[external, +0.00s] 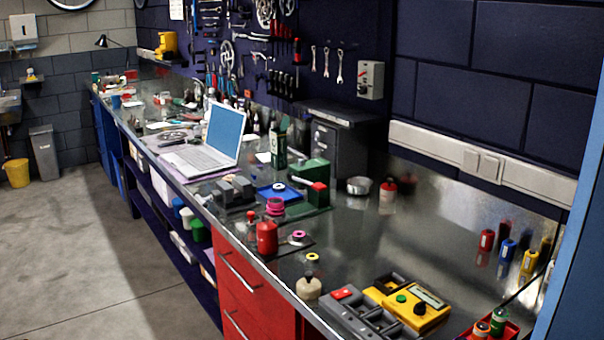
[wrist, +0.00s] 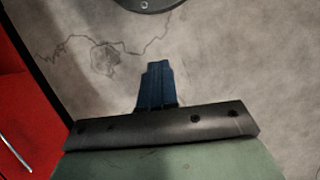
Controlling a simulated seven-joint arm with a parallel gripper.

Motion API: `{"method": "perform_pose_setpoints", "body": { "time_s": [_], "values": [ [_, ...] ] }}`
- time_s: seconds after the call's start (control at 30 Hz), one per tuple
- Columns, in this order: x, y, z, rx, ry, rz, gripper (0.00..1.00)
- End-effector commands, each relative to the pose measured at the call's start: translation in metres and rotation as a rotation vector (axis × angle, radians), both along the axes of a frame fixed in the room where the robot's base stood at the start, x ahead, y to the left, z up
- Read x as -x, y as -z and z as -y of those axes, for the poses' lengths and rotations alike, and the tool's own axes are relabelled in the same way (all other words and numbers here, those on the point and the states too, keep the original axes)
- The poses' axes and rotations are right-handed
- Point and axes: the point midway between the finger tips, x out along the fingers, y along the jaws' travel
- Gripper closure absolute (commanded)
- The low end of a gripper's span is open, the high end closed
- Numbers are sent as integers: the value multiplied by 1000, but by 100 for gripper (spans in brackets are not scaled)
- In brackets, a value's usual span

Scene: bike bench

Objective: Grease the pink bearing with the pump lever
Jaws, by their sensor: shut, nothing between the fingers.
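In the external view, a small pink ring with a pale centre (external: 298,237) lies on a dark pad near the bench's front edge; it looks like the pink bearing. A red can (external: 267,238) stands to its left. Behind the can is a pink and red stacked piece (external: 275,207). A green block with a red top (external: 318,194) stands further back. I cannot tell which part is the pump lever. My gripper (wrist: 155,66) shows only in the wrist view, its dark blue fingers together and empty above the concrete floor. No bearing shows there.
A red drawer cabinet (external: 243,283) is under the bench; a red front also shows at left in the wrist view (wrist: 22,110). A blue tray (external: 262,194), pale jar (external: 309,288), yellow box (external: 407,307) and laptop (external: 208,157) stand on the bench.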

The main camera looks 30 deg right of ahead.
Motion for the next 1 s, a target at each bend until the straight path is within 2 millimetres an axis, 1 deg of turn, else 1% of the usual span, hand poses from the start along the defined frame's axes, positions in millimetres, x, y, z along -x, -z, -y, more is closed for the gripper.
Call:
{"method": "perform_pose_setpoints", "body": {
  "time_s": [0.03, 0.2, 0.37, 0.5, 0.67, 0.7, 0.87, 1.0],
  "values": [
    [-13, -6, 12, 7, 23, 15, 100],
    [-45, -28, 50, 30, 92, 50, 100],
    [-70, -52, 89, 52, 156, 82, 100],
    [-88, -76, 124, 72, 213, 109, 100],
    [-106, -106, 167, 98, 279, 140, 100],
    [-109, -114, 179, 104, 296, 147, 100],
    [-120, -147, 224, 133, 361, 177, 100],
    [-125, -179, 264, 159, 420, 202, 100]
  ]
}}
